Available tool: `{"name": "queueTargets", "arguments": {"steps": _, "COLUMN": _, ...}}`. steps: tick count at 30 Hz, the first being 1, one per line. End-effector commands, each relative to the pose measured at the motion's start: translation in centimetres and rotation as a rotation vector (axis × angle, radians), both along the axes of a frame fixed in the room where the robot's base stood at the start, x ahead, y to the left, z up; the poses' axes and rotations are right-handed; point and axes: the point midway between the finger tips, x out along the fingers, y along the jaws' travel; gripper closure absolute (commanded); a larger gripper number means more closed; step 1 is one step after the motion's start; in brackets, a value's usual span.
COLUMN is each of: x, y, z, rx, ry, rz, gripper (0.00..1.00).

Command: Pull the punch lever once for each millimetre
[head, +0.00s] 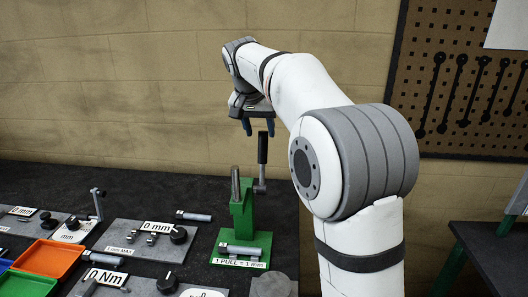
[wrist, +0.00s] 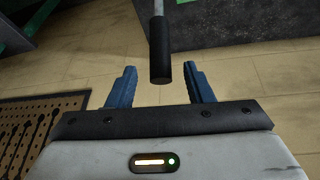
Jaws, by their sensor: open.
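The punch lever (head: 262,158) is an upright dark handle on the right side of a green punch stand (head: 243,220) with a grey metal post. A label on its base reads "1 PULL = 1 mm". My gripper (head: 259,128) is above the lever's top in the head view, with blue fingers pointing down. In the wrist view my gripper (wrist: 157,82) is open, and the black lever grip (wrist: 160,55) ends between and slightly beyond the two fingers. I see no finger touching it. A small metal cylinder (head: 240,250) lies on the stand's base.
Left of the stand are grey plates with dial labels such as "0 mm" (head: 157,227) and "0 Nm" (head: 104,276). An orange tray (head: 48,259) is at the left. Another metal cylinder (head: 193,216) lies beside the stand. A brick wall (head: 140,90) stands behind the bench.

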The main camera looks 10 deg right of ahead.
Motion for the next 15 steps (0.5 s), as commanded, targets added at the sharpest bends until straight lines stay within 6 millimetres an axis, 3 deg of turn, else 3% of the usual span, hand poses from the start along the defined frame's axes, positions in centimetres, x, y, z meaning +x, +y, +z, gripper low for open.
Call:
{"name": "queueTargets", "arguments": {"steps": 5, "x": 0.3, "y": -0.2, "z": -0.7, "rx": 0.015, "ry": -0.005, "rz": -0.039, "gripper": 0.53}}
{"name": "queueTargets", "arguments": {"steps": 15, "x": 2.0, "y": -1.2, "z": -5.5, "rx": 0.014, "ry": -0.004, "rz": -0.037, "gripper": 0.53}}
